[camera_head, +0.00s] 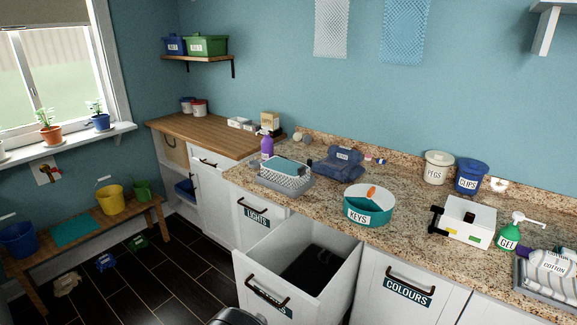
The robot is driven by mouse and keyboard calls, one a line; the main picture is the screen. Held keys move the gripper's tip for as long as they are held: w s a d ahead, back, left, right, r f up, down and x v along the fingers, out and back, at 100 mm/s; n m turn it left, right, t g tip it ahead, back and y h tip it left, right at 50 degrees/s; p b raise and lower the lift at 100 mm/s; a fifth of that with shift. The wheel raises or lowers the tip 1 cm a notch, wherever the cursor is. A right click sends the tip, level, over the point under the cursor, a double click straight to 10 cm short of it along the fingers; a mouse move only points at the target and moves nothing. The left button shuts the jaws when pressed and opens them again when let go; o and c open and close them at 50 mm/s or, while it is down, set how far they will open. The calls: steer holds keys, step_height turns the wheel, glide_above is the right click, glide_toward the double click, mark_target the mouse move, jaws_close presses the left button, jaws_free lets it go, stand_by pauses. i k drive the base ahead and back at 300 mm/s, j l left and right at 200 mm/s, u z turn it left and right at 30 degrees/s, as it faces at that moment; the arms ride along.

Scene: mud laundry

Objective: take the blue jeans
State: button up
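The folded dark blue jeans (326,170) appear to lie on the granite counter (410,190), towards the wall. They form a low stack, and a rolled or folded piece sits on top at the back. A grey tray with a teal-topped item stands just left of them. The teal tub labelled KEYS stands in front and to the right. My gripper does not show. A dark rounded shape at the bottom edge may be part of my body, but too little of it shows to tell.
A white drawer (262,268) stands pulled out below the counter, with dark contents. On the counter are the KEYS tub (369,210), grey tray (282,184), purple spray bottle (267,148), white box (470,219) and GEL bottle (508,238). A bench (95,232) stands left.

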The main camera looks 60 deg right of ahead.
mark_target(341, 163)
steer(key=i+j+u, duration=0.1)
steer(key=i, duration=0.35)
steer(key=i+j+u, duration=0.1)
steer(key=i+j, duration=0.15)
steer(key=i, duration=0.2)
steer(key=i+l+z, duration=0.15)
steer(key=i+z, duration=0.85)
steer(key=i+j+z, duration=0.2)
steer(key=z, duration=0.25)
steer(key=i+l+z, duration=0.15)
steer(key=i+z, duration=1.1)
steer(key=i+l+z, duration=0.15)
steer(key=i, duration=0.2)
